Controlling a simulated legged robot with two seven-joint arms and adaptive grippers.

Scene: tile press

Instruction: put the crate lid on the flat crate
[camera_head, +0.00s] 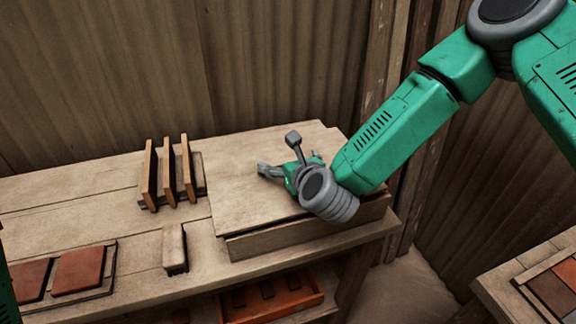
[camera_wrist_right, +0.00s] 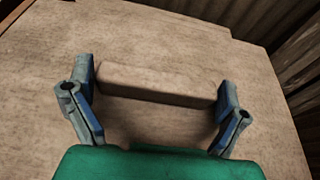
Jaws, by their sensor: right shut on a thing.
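The crate lid (camera_head: 245,185) is a broad, flat, pale wooden board. It lies over the flat crate (camera_head: 290,238), whose low front wall shows beneath it with a thin dark line between them. I cannot tell whether the lid rests fully on the rim. My right gripper (camera_head: 278,171) is over the lid. In the right wrist view my right gripper (camera_wrist_right: 157,100) has its fingers at both ends of the lid's wooden grip bar (camera_wrist_right: 155,83), with the lid's board (camera_wrist_right: 170,40) around it. The arm hides part of the lid's right side. My left gripper is out of view.
The crate stands on a wooden bench (camera_head: 130,285). To its left are a rack (camera_head: 200,172) with upright boards, a small wooden block (camera_head: 174,248) and reddish tiles (camera_head: 80,270) on a board. An orange tray (camera_head: 270,300) sits below. More tiles (camera_head: 550,290) lie at right.

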